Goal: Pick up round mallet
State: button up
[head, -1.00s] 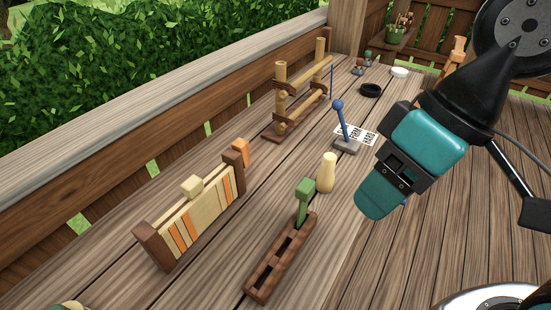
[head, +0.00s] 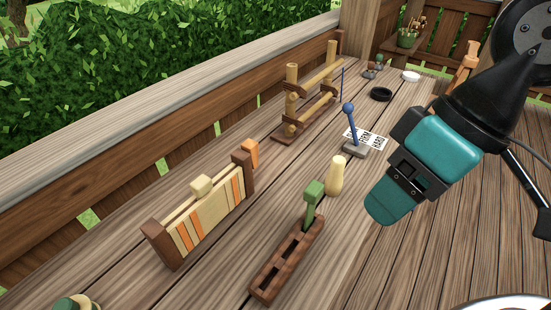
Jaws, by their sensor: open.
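No piece here is plainly a round mallet. A pale, rounded wooden piece (head: 336,175) stands upright on the deck-like table, left of my gripper (head: 386,207). A blue stick with a round knob (head: 348,107) rises from a grey base beyond it. One finger largely hides the other.
A striped wooden holder (head: 158,240) with a cream block on top stands at left, an orange block (head: 250,153) behind it. A bamboo rack (head: 290,132), a lettered card (head: 372,141), a black ring (head: 381,94) and a white dish (head: 411,76) lie farther back. A railing bounds the left.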

aim_at(333, 183)
jog(key=u, duration=3.15)
jog(key=k, duration=0.6)
jog(key=z, duration=1.55)
jog(key=i, duration=0.5)
jog(key=z, duration=0.05)
